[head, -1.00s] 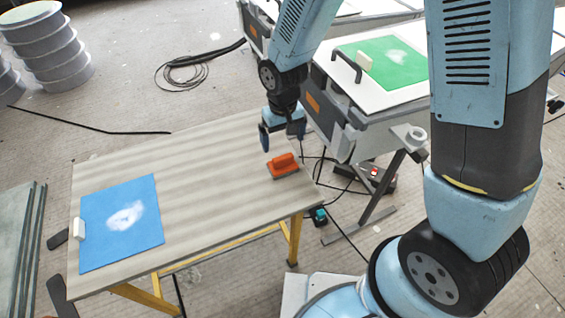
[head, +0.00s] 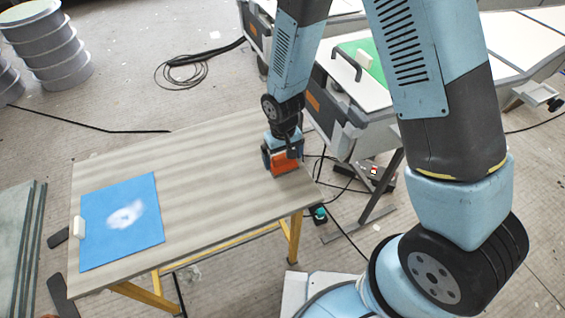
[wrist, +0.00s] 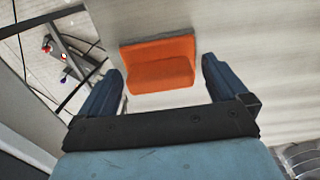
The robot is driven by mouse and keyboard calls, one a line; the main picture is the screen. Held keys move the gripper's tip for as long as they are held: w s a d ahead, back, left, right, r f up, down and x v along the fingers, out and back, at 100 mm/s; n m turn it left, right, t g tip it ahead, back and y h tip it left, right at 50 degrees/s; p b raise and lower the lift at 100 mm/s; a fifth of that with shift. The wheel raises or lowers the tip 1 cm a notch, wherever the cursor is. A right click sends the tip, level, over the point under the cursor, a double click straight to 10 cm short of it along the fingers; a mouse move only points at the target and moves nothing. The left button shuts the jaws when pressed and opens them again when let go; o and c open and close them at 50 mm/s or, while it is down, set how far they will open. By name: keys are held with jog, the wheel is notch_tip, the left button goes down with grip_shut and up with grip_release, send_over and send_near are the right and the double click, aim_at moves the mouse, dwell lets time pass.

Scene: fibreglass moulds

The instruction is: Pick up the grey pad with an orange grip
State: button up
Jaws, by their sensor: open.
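The pad with an orange grip (head: 285,163) rests on the wooden table near its right end; its grey base is mostly hidden by the grip and my gripper. In the wrist view its orange grip (wrist: 160,65) lies between and just beyond the two fingertips. My gripper (head: 282,157) is lowered over the pad with its fingers on either side of the grip. In the wrist view my gripper (wrist: 160,78) is open, with gaps between the fingers and the orange part.
A blue sheet (head: 122,222) with a white patch and a white block (head: 78,228) lie at the table's left end. The table's middle (head: 205,170) is clear. A grey mould unit (head: 345,125) with a green sheet stands behind right. Cables lie on the floor.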

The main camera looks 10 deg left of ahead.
jog(key=shift+f, duration=0.2)
jog(key=shift+c, duration=0.2)
jog(key=c, duration=0.8)
jog(key=shift+o, duration=0.2)
